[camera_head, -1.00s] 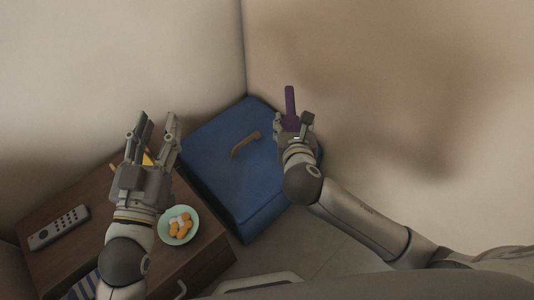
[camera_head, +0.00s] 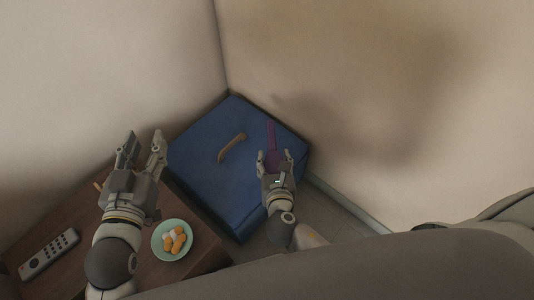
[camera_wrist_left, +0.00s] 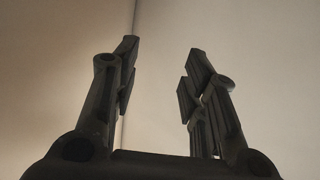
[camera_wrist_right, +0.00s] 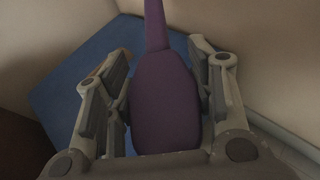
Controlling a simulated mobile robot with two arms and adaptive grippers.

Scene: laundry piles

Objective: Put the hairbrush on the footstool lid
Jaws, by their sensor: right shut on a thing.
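The purple hairbrush (camera_head: 271,135) is in my right gripper (camera_head: 274,160), over the right part of the blue footstool lid (camera_head: 200,165). In the right wrist view the hairbrush (camera_wrist_right: 165,100) lies between the two fingers, its broad head near the palm and its handle pointing away over the blue lid (camera_wrist_right: 60,95). I cannot tell whether the brush touches the lid. The lid has a brown handle (camera_head: 231,147) near its middle. My left gripper (camera_head: 142,145) is open and empty above the wooden cabinet; its spread fingers also show in the left wrist view (camera_wrist_left: 160,80).
The wooden cabinet (camera_head: 130,275) stands left of the footstool. On it are a grey remote (camera_head: 48,254) and a green plate (camera_head: 160,250) with orange and white pieces. Walls meet behind the footstool. The lid's left and front parts are clear.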

